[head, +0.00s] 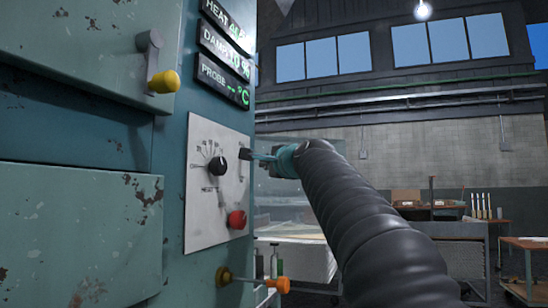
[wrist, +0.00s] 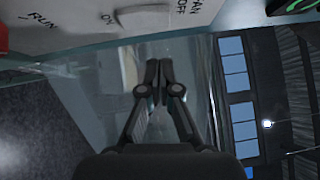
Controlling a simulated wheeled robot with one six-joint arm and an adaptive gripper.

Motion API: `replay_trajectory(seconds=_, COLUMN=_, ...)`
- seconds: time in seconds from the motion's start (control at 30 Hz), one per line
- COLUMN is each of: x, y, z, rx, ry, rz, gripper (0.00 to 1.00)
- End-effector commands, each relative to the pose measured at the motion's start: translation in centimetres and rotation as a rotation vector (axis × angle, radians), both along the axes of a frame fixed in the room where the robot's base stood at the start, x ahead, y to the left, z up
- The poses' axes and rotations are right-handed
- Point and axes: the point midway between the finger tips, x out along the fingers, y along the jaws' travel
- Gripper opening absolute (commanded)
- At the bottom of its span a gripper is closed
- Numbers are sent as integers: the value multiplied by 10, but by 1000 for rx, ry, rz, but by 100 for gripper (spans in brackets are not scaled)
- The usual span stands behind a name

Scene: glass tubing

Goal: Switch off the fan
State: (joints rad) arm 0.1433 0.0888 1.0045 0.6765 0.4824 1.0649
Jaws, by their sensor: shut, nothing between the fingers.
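The control panel (head: 205,215) is a pale plate on the teal cabinet. The fan switch (head: 245,154) shows as a small dark piece near the panel's upper right edge, beside my gripper. In the wrist view, a pale rounded part (wrist: 145,18) sits between the panel's ON and FAN OFF lettering; I cannot tell its exact position. My gripper (wrist: 160,66) is shut and empty, its fingertips just off the panel's face. In the head view my gripper (head: 262,157) reaches the panel from the right; whether it touches the switch cannot be told.
A black dial (head: 217,166) and a red button (head: 237,220) are on the same panel. A yellow-knobbed handle (head: 164,81) and an orange-knobbed valve (head: 278,284) stick out from the cabinet. Readouts (head: 225,80) sit above. Workbenches (head: 440,228) stand far right.

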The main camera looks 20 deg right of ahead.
Motion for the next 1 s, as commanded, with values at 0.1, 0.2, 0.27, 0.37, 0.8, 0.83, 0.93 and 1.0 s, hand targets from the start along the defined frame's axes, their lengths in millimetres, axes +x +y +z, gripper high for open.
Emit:
replay_trajectory(seconds=0.1, x=9, y=17, z=5, rx=-1, ry=0, rz=5, gripper=0)
replay_trajectory(seconds=0.2, x=15, y=25, z=5, rx=1, ry=1, rz=3, gripper=0)
replay_trajectory(seconds=0.27, x=17, y=27, z=5, rx=0, ry=0, rz=2, gripper=0)
replay_trajectory(seconds=0.37, x=19, y=30, z=5, rx=1, ry=0, rz=1, gripper=0)
replay_trajectory(seconds=0.8, x=21, y=33, z=9, rx=1, ry=1, rz=2, gripper=0)
replay_trajectory(seconds=0.83, x=21, y=35, z=11, rx=1, ry=0, rz=2, gripper=0)
replay_trajectory(seconds=0.93, x=21, y=34, z=6, rx=1, ry=-1, rz=1, gripper=0)
replay_trajectory(seconds=1.0, x=21, y=34, z=6, rx=1, ry=0, rz=1, gripper=0)
